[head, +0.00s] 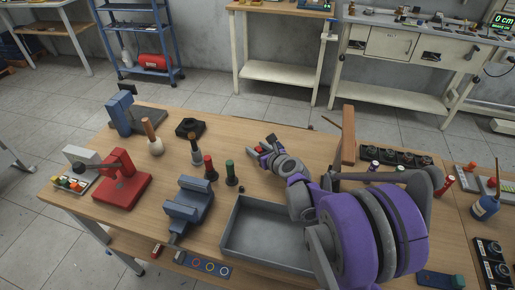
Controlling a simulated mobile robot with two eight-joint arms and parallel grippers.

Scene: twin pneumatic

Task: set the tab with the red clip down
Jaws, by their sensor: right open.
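My right gripper (263,147) reaches over the middle of the wooden workbench (285,130), behind the grey tray. It is open. A small red piece (259,150) shows at its fingers; this may be the red clip. The tab itself is too small to make out, and I cannot tell whether the red piece touches the fingers or the bench. My left gripper is not in view.
In front stand an empty grey tray (238,238), a blue vise (187,204) and a red press (122,182). Red (210,172) and green (231,175) handled tools stand left of my gripper. A wooden post (348,140) rises to the right. Bare bench lies behind the gripper.

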